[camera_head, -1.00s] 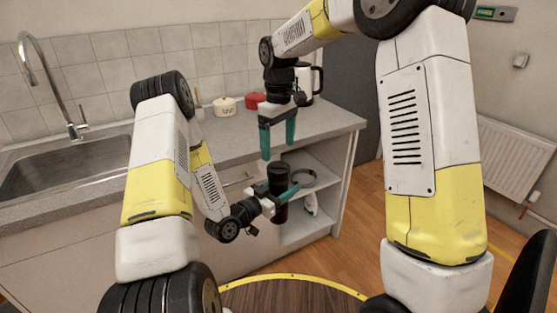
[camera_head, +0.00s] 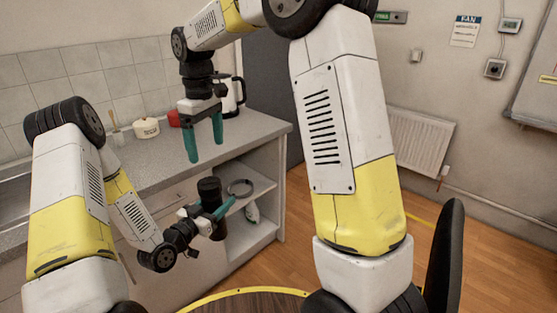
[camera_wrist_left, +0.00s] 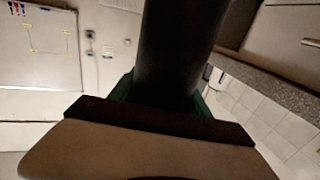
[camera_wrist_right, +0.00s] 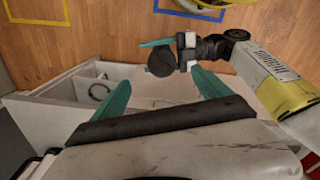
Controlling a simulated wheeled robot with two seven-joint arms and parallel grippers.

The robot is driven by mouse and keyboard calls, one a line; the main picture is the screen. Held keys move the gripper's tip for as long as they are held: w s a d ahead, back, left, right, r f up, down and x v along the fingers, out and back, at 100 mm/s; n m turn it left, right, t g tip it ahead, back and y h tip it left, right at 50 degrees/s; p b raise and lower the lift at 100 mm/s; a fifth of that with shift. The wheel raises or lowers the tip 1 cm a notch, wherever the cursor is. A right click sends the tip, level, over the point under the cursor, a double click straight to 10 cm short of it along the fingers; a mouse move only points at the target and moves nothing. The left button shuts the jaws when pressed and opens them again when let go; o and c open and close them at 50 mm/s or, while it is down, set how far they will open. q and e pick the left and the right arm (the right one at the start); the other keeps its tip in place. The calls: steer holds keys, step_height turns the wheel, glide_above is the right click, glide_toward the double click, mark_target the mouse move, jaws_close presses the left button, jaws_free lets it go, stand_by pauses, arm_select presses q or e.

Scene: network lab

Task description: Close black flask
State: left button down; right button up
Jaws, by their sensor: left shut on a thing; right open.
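The black flask (camera_head: 209,188) stands roughly upright in my left gripper (camera_head: 216,210), in front of the open shelf. In the left wrist view the flask (camera_wrist_left: 180,50) is a dark cylinder between the green fingers. My left gripper is shut on its body. My right gripper (camera_head: 205,140) is open and empty, pointing down above the flask and apart from it. In the right wrist view the flask's round dark top (camera_wrist_right: 162,63) shows beyond the spread fingers of my right gripper (camera_wrist_right: 160,92). I cannot tell whether a lid sits on it. No separate lid is visible.
The grey counter (camera_head: 150,160) holds a cream pot (camera_head: 146,128), a red pot (camera_head: 174,118) and a white kettle (camera_head: 232,95) with a black handle. The open shelf (camera_head: 258,195) below holds a grey ring (camera_head: 240,187) and a white bottle (camera_head: 252,212).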

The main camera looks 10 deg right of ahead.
steer(key=s+d+r+m+t+y, duration=0.1)
steer(key=s+d+r+m, duration=0.1)
steer(key=s+d+r, duration=0.3)
steer(key=s+d+r+m+t, duration=0.2)
steer(key=s+d+m, duration=0.1)
steer(key=s+d, duration=0.3)
steer(key=s+d+f+m+t, duration=0.1)
steer(key=s+d+m, duration=0.1)
steer(key=s, duration=0.4)
steer(key=s+d+f+m+t+y, duration=0.1)
steer(key=s+d+m+t, duration=0.1)
steer(key=s+d, duration=0.3)
steer(key=shift+s+d+f+m, duration=0.2)
steer(key=shift+s+d+m, duration=0.05)
steer(key=shift+s+m, duration=0.4)
